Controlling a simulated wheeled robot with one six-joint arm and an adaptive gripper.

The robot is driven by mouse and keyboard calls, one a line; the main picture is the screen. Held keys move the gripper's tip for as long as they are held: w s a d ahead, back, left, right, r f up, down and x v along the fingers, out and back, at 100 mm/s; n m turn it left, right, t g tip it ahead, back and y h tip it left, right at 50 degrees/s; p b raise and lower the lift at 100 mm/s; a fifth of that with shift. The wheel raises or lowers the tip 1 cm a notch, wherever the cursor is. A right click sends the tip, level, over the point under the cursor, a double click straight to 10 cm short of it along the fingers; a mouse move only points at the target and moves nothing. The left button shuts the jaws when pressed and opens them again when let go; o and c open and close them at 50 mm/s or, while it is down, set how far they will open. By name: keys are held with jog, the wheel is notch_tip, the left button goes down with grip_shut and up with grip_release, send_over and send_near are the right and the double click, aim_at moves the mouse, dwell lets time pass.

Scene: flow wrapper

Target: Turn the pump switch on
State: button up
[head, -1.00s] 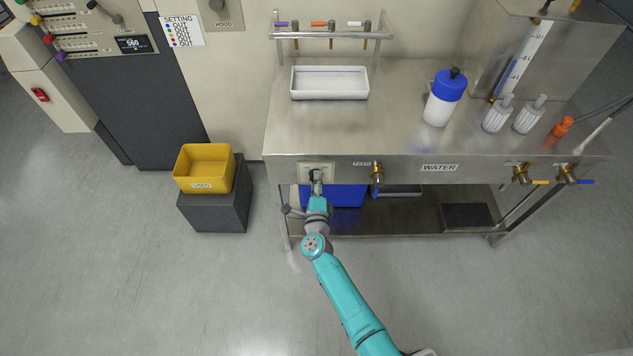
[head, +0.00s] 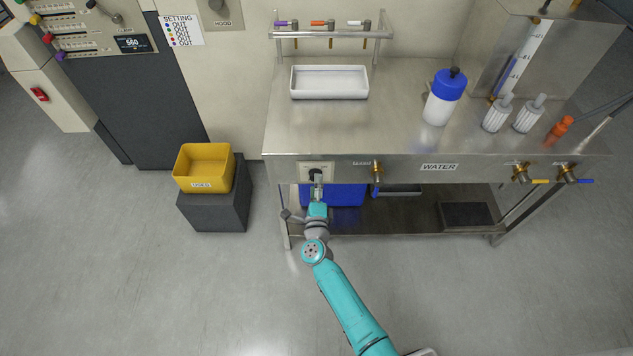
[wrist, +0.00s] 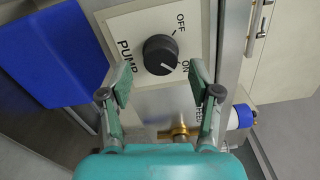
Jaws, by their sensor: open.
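The pump switch is a round black knob (wrist: 160,54) on a pale plate (wrist: 141,27) marked PUMP, OFF and ON in the wrist view. The white mark on the knob is on the side nearer ON than OFF. In the head view the plate (head: 304,170) is at the left of the bench's front panel. My gripper (wrist: 158,77) is open, its two fingers apart. The knob is ahead of the fingertips, between their lines, and appears clear of them. In the head view my gripper (head: 317,184) is just in front of the plate.
A brass valve (head: 377,173) sits right of the plate on the same panel. A blue bin (head: 340,195) is under the bench (head: 420,120). A yellow box (head: 205,168) on a dark block stands to the left. The floor in front is clear.

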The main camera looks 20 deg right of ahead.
jog(key=v, duration=1)
jog(key=shift+s, duration=0.1)
jog(key=s+d+r+n+t+y, duration=0.1)
jog(key=s+d+r+n+y, duration=0.15)
jog(key=s+n, duration=0.6)
jog(key=s+d+r+n+y, duration=0.1)
jog(key=s+d+r+n, duration=0.15)
jog(key=s, duration=1.15)
jog(key=s+r+n+g+y, duration=0.1)
jog(key=s+r+n, duration=0.5)
jog(key=s, duration=0.3)
jog(key=s+a+r+n+g+y, duration=0.1)
jog(key=s+r+n+g, duration=0.1)
jog(key=s+r+n, duration=0.4)
jog(key=s+r, duration=0.1)
jog(key=s, duration=0.3)
jog(key=shift+a+r+n, duration=0.25)
jog(key=shift+r+n, duration=0.05)
jog(key=shift+r, duration=0.1)
